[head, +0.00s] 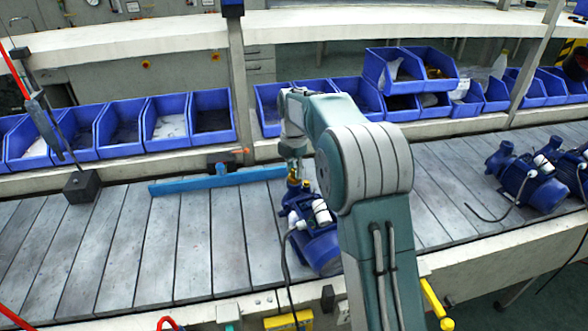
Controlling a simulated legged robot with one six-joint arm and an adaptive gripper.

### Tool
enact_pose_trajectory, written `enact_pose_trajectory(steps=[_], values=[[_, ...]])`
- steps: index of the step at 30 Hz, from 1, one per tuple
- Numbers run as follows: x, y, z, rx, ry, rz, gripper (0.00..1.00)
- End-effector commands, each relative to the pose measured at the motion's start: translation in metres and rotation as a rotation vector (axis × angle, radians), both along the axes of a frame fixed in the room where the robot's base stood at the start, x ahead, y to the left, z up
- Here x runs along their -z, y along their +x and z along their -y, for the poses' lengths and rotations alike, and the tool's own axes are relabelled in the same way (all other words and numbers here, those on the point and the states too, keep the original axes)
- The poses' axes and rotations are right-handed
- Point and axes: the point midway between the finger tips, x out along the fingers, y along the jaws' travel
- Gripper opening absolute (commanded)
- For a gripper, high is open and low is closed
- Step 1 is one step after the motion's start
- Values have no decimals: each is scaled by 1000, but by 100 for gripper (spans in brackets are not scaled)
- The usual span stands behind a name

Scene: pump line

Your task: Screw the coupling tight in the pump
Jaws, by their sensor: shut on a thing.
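A blue pump (318,243) with white fittings stands on the slatted line, partly hidden behind my arm. A small brass-coloured coupling (293,177) sits upright at the pump's top left end. My gripper (294,168) points down from above and is shut on the coupling. The fingers are small in this view, and the coupling's thread and how deep it sits in the pump cannot be seen.
More blue pumps (535,185) stand on the line at the right. A blue bar (218,181) lies across the slats behind the pump, and a dark block (82,186) stands at the left. Blue bins (120,124) line the back. The left slats are clear.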

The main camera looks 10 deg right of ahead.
Motion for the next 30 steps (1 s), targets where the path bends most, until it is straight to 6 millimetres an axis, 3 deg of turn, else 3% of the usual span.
enact_pose_trajectory(steps=[7,15,26,30], values=[[1,0,0,10,0,-2,0],[2,0,0,261,-1,-3,0],[2,0,0,307,-1,-4,0],[2,0,0,427,-2,-3,0]])
